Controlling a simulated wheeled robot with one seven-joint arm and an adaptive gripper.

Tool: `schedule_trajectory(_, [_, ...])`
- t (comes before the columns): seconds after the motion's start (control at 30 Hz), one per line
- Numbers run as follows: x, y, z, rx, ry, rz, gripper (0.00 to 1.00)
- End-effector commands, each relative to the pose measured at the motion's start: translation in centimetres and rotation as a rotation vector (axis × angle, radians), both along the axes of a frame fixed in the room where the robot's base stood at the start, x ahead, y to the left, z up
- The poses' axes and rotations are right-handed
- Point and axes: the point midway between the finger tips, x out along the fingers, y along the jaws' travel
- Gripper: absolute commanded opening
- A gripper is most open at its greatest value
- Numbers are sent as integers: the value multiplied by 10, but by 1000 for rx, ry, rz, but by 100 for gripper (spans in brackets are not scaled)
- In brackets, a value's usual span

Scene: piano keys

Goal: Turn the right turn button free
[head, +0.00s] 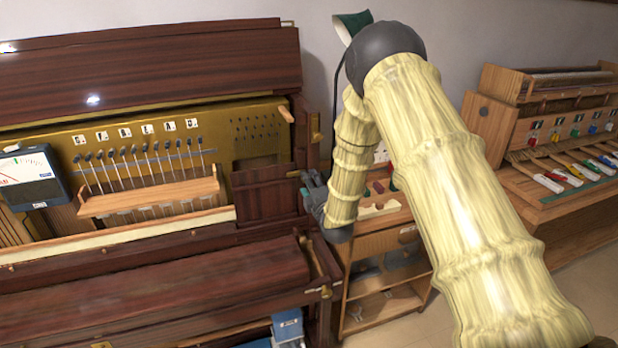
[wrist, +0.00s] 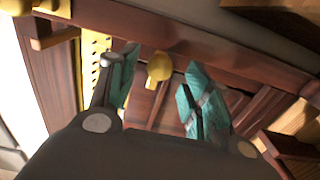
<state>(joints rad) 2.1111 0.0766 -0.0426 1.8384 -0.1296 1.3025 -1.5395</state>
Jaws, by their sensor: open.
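A small brass turn button (wrist: 158,67) with a rounded end shows in the wrist view, on the dark red-brown wood of the piano. My gripper (wrist: 161,62) is open, with one teal fingertip on either side of the button. I cannot tell whether either finger touches it. In the head view my gripper (head: 308,184) is at the right end of the upright piano (head: 150,48), beside a dark panel (head: 262,203). My gripper and arm hide most of the button there.
A wooden rail (head: 150,197) with several black-headed pins crosses the open piano front. A meter (head: 33,178) stands at the left. A small wooden stand (head: 385,243) is close to the right of the piano. Another keyboard bench (head: 550,190) is farther right.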

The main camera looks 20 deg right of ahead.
Motion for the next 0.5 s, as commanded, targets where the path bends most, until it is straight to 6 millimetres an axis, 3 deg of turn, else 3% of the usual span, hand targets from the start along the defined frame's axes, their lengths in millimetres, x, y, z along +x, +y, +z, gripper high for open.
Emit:
schedule_trajectory(0.2, [21, -1, 0, 0, 0, -2, 49])
schedule_trajectory(0.5, [26, -2, 0, 0, 1, -3, 49])
